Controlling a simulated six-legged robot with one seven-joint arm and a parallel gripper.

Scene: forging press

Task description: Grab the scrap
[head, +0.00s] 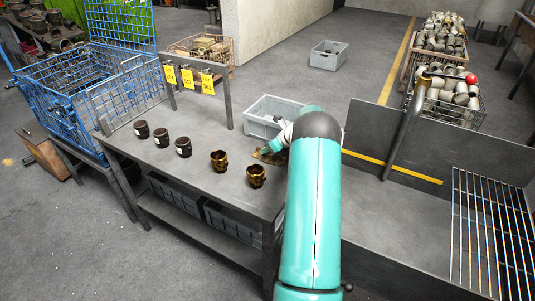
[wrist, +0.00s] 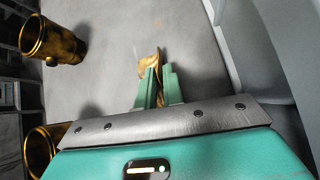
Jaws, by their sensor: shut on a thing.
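The scrap is a small, flat, golden-brown piece. In the wrist view the scrap (wrist: 149,64) sticks out past the tips of my gripper (wrist: 156,84), whose green fingers are closed on it. In the head view my gripper (head: 269,149) is low over the right end of the grey table (head: 170,183), beside the grey crate there. Part of the scrap (head: 268,158) shows under the fingers. My arm hides some of this area. I cannot tell whether the scrap touches the table top.
Two brass-coloured fittings (head: 219,160) and (head: 256,176) and several dark fittings (head: 161,137) stand on the table. A grey crate (head: 262,126) is just behind my gripper. Yellow tags (head: 188,79) hang from a rail. A blue wire cage (head: 75,95) stands left; a metal rack (head: 488,235) lies right.

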